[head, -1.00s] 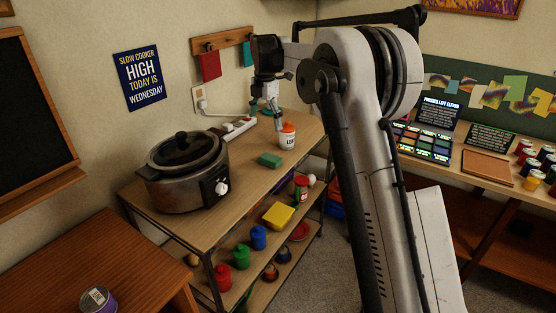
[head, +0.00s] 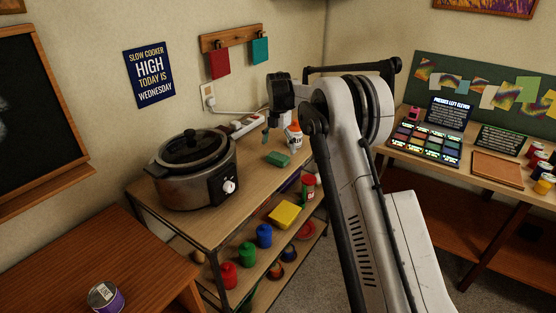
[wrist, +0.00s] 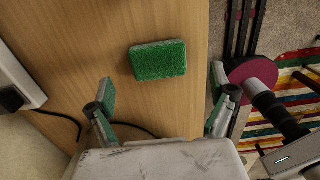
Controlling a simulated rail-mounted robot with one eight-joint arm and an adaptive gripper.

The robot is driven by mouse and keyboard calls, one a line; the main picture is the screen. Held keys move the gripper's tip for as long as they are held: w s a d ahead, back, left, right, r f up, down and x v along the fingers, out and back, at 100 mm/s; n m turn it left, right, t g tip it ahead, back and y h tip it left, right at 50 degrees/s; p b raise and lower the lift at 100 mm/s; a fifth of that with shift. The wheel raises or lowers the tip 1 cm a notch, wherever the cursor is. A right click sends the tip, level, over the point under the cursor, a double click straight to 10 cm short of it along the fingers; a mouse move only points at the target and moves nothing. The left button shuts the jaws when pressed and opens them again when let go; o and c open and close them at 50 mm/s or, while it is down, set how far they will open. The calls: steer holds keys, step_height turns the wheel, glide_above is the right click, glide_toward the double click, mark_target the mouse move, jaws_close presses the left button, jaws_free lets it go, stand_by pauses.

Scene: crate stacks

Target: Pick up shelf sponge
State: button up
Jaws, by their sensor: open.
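A green sponge (head: 278,159) lies flat on the wooden top of the shelf unit, to the right of the slow cooker. It also shows in the wrist view (wrist: 158,60), bare and clear of the fingers. My gripper (wrist: 162,88) is open and empty, with its green-tipped fingers spread to either side, lower in the picture than the sponge. In the head view, my gripper (head: 267,133) hangs over the shelf top, behind the sponge, partly hidden by my arm. A yellow block (head: 285,214), possibly another sponge, lies on the level below.
The slow cooker (head: 192,168) stands left of the sponge. A power strip (head: 245,125) lies along the wall. Red, green and blue containers stand on the lower level. The shelf top around the sponge is bare.

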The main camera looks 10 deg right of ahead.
mark_target(278, 156)
steer(key=shift+a+f+p, duration=0.1)
steer(key=shift+f+p, duration=0.2)
steer(key=shift+f, duration=2.5)
steer(key=shift+c, duration=0.5)
steer(key=c, duration=0.9)
step_height(278, 156, up, 10)
steer(key=shift+r+b, duration=0.1)
steer(key=shift+b, duration=0.2)
